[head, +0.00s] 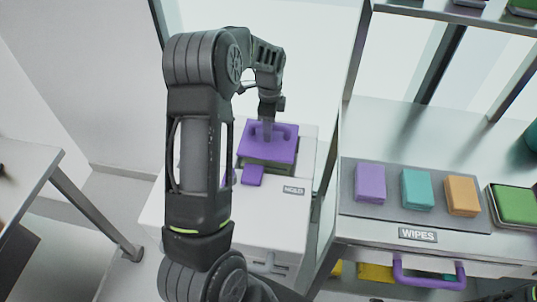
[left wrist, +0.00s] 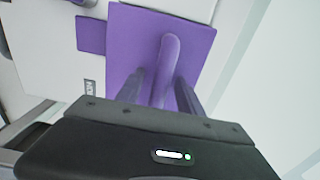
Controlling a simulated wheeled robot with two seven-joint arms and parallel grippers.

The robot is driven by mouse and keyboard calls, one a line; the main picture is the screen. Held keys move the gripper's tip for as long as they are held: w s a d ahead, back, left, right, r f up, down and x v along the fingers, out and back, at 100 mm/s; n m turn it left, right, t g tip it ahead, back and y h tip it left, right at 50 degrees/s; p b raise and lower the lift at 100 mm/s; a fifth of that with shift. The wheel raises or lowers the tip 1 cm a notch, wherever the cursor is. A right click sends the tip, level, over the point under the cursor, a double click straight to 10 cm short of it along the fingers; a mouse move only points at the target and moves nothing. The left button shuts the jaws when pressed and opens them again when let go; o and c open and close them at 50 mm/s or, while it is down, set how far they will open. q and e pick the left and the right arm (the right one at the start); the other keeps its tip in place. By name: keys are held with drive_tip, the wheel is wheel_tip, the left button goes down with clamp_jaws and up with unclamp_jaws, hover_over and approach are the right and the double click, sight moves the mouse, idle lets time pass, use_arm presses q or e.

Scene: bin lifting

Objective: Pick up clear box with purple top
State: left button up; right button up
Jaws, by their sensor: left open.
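The box with the purple top (head: 285,152) stands on a white cabinet, with a raised purple handle (left wrist: 169,50) across its lid. Its sides are mostly hidden under the lid, so I cannot tell how clear they are. My left gripper (head: 267,130) points down at the handle from above. In the left wrist view its open fingers (left wrist: 161,88) are on both sides of the handle, and I cannot tell whether they touch it. My right gripper is not in view.
A small purple block (head: 252,175) lies on the white cabinet (head: 270,215), labelled "HOLD". On the right, a metal bench (head: 390,140) carries purple, teal and orange wipes (head: 417,190) and a green-topped tray (head: 515,204). A table (head: 25,165) stands at left.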

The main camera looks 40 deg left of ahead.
use_arm(q)
drive_tip(key=shift+f, duration=0.15)
idle(0.3)
drive_tip(key=c, duration=0.9)
clamp_jaws()
drive_tip(key=shift+w, duration=0.1)
